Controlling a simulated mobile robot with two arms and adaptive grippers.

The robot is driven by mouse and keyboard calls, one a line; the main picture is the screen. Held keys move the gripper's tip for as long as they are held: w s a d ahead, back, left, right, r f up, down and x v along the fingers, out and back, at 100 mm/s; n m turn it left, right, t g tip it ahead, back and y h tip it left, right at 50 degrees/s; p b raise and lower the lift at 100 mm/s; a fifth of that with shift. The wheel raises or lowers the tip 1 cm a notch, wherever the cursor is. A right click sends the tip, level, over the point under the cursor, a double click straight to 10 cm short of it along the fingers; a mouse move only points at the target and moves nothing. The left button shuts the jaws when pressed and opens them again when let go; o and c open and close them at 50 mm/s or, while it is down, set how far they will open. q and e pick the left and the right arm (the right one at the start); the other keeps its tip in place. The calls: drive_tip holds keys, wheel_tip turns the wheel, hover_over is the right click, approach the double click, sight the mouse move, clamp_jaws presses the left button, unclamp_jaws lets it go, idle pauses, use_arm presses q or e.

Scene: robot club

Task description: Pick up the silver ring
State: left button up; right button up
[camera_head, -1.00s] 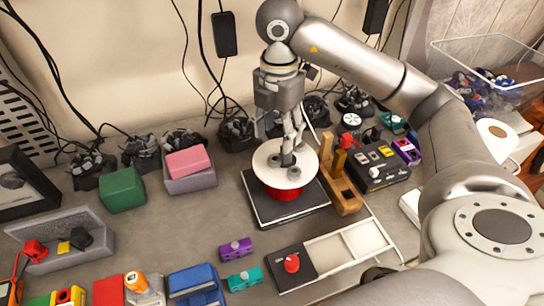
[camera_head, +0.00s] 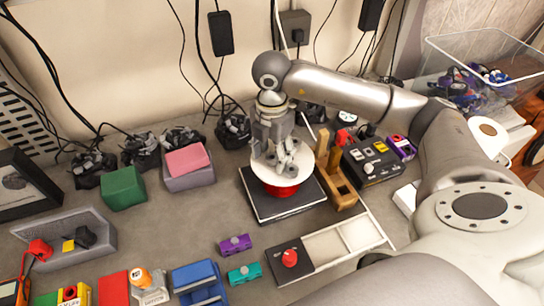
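My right gripper (camera_head: 280,162) reaches down from above, its fingertips low over the round white disc (camera_head: 302,175) on a red base (camera_head: 283,190). The disc stands on a square black and grey block (camera_head: 305,205). I cannot make out a silver ring for certain. The fingers cover the middle of the disc, so anything small there is hidden. The fingers are seen too small and too much from above to tell how far apart they are or whether something is between them. My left gripper is not in view.
A wooden piece (camera_head: 342,190) stands close right of the disc, with a dark control box (camera_head: 372,162) beyond. A grey box with a pink block (camera_head: 187,160) and a green block (camera_head: 123,188) stand left. Purple (camera_head: 235,244) and teal (camera_head: 245,273) pieces lie in front.

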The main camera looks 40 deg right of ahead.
drive_tip(key=shift+s+r, duration=0.1)
drive_tip(key=shift+s, duration=0.05)
drive_tip(key=c, duration=0.9)
drive_tip(key=shift+c, duration=1)
drive_tip(key=shift+r, duration=0.1)
